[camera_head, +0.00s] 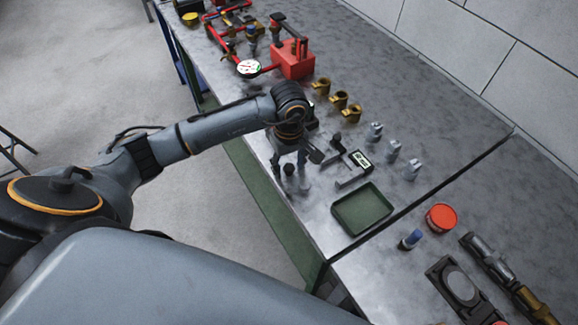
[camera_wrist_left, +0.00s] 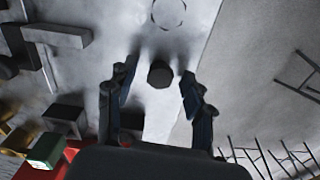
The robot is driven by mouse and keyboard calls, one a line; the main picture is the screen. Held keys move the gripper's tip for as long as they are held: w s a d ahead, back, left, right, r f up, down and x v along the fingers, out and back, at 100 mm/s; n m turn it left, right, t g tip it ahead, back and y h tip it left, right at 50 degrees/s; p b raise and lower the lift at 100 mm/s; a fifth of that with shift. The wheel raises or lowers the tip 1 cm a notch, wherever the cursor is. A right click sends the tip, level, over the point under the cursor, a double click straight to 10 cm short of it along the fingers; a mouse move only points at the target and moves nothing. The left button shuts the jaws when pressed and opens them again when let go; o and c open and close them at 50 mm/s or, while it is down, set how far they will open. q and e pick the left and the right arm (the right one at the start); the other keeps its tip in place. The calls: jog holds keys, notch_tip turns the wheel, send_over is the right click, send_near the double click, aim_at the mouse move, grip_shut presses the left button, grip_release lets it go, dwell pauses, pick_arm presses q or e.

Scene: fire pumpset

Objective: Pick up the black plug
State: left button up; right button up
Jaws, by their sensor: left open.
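The black plug (camera_head: 289,170) is a small dark round piece near the front edge of the metal workbench (camera_head: 318,222). It also shows in the left wrist view as a dark round knob (camera_wrist_left: 160,74). My left gripper (camera_head: 291,166) is open and above the bench at the plug. In the left wrist view its two fingers (camera_wrist_left: 157,78) stand on either side of the plug, with gaps visible on both sides. The plug's lower part and any contact with the bench are hard to make out. My right gripper is not in view.
A green tray (camera_head: 362,230) sits close to the right. A black caliper-like tool (camera_head: 347,181), grey fittings (camera_head: 393,149) and brass fittings (camera_head: 339,99) lie behind. A red pump block (camera_head: 293,60) stands farther back. The bench edge and open floor (camera_head: 195,208) are on the left.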

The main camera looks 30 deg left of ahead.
pick_arm(q)
grip_shut()
jog(key=shift+r, duration=0.15)
